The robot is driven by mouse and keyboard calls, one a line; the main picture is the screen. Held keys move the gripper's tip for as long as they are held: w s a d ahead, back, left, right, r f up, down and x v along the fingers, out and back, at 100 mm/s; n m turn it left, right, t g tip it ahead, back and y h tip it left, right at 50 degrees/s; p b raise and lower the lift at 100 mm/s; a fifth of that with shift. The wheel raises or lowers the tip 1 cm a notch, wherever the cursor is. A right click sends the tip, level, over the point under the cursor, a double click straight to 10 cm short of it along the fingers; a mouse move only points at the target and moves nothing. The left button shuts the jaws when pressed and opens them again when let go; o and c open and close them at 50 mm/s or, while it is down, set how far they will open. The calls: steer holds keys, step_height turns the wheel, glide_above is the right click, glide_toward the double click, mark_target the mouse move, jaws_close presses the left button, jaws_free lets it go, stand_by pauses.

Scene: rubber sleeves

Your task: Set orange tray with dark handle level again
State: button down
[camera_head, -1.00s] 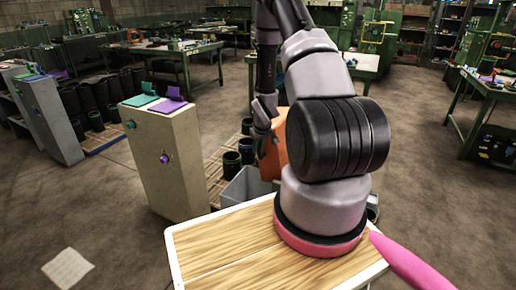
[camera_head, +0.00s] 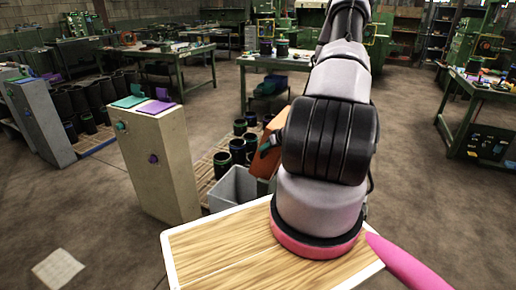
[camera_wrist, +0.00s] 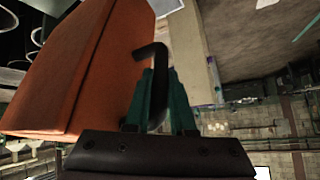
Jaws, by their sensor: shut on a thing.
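The orange tray (camera_head: 262,166) shows left of my arm in the head view, tilted and partly hidden by the arm. In the wrist view the orange tray (camera_wrist: 70,70) fills the upper left, its broad side slanting. Its dark bent handle (camera_wrist: 153,55) runs down between the teal fingers of my gripper (camera_wrist: 160,85). The fingers are shut on the handle. In the head view a teal fingertip (camera_head: 265,146) shows against the tray. What lies inside the tray cannot be seen.
A grey bin (camera_head: 234,187) stands just below and left of the tray. Black sleeves (camera_head: 222,162) stand on slatted boards nearby. A beige cabinet (camera_head: 155,160) with green and purple flaps is at left. A wood-topped surface (camera_head: 215,250) is in front. Open floor lies right.

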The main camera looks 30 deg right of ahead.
steer(key=s+d+f+m+t+y, duration=0.1)
steer(key=s+d+f+t+y, duration=0.2)
steer(key=s+d+f+t, duration=0.35)
steer(key=s+d+f+m+t+y, duration=0.2)
steer(key=s+d+f+t, duration=0.3)
steer(key=s+f, duration=0.4)
steer(key=shift+s+d+f+m+t+y, duration=0.3)
steer(key=shift+d+f+m+t, duration=0.25)
steer(key=shift+f, duration=0.5)
steer(key=shift+a, duration=0.15)
steer(key=c, duration=0.8)
jaws_free()
steer(key=shift+o, duration=0.2)
steer(key=v, duration=0.7)
steer(key=shift+f, duration=0.2)
steer(key=shift+s, duration=0.2)
